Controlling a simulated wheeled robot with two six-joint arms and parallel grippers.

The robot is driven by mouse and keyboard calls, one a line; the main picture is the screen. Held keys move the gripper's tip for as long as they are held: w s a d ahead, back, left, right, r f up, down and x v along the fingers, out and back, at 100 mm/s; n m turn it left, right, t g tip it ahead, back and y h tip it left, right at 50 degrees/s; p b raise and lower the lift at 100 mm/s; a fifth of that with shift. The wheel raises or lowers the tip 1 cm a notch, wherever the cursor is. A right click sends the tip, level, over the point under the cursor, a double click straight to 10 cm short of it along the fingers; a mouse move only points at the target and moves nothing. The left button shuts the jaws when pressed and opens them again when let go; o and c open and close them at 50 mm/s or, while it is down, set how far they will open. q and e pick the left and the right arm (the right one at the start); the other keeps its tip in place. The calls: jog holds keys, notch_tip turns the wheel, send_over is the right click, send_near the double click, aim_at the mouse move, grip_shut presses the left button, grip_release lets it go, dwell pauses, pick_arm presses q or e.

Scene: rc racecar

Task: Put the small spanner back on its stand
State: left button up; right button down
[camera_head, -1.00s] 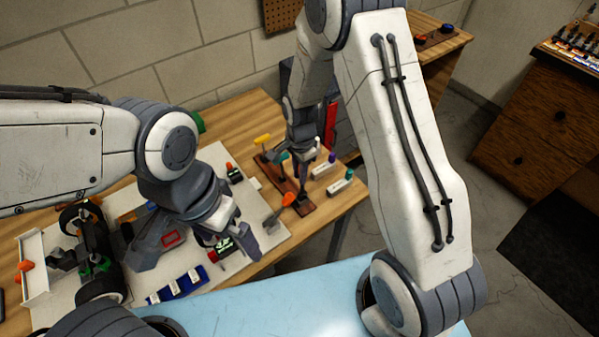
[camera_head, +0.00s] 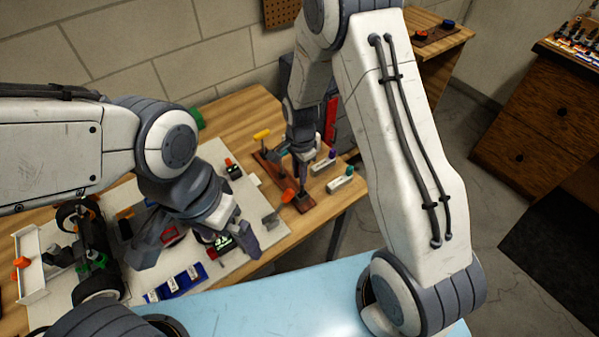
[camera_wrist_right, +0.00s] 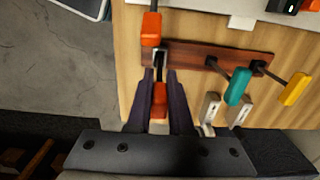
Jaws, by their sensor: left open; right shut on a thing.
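My right gripper (camera_wrist_right: 159,85) is shut on the small spanner (camera_wrist_right: 159,97), whose orange part shows between the dark fingers in the right wrist view. Grey metal shows just ahead of it, over the end of the stand (camera_wrist_right: 195,53). I cannot tell whether it touches the stand. In the head view the right gripper (camera_head: 303,178) points down at the near end of the brown stand (camera_head: 265,164). Another orange handle (camera_wrist_right: 151,28) juts out beside that end. My left gripper (camera_head: 200,245) is open above the pale mat, with no contact visible.
A teal handle (camera_wrist_right: 237,86) and a yellow handle (camera_wrist_right: 295,88) stick out from the stand. Small white-bodied items (camera_head: 340,182) stand to its right. The RC car (camera_head: 88,245) and a blue tray (camera_head: 178,283) are at the left. The table edge is close to the stand.

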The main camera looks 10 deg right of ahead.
jog(key=shift+f+b, duration=0.3)
jog(key=shift+f, duration=0.25)
jog(key=c, duration=0.7)
grip_release()
jog(key=shift+c, duration=0.2)
jog(key=shift+r, duration=0.1)
notch_tip(320, 180, up, 10)
jog(key=shift+r+b, duration=0.15)
jog(key=shift+b, duration=0.45)
jog(key=s+a+r+n, duration=0.2)
jog(key=s+r+n, duration=0.1)
jog(key=s+n, duration=0.4)
jog(key=s+a+r+n, duration=0.3)
jog(key=s+n, duration=0.4)
jog(key=s, duration=0.2)
jog(key=s+a+r+n, duration=0.3)
jog(key=s+n, duration=0.3)
jog(key=s, duration=0.2)
jog(key=shift+r+n+y, duration=0.4)
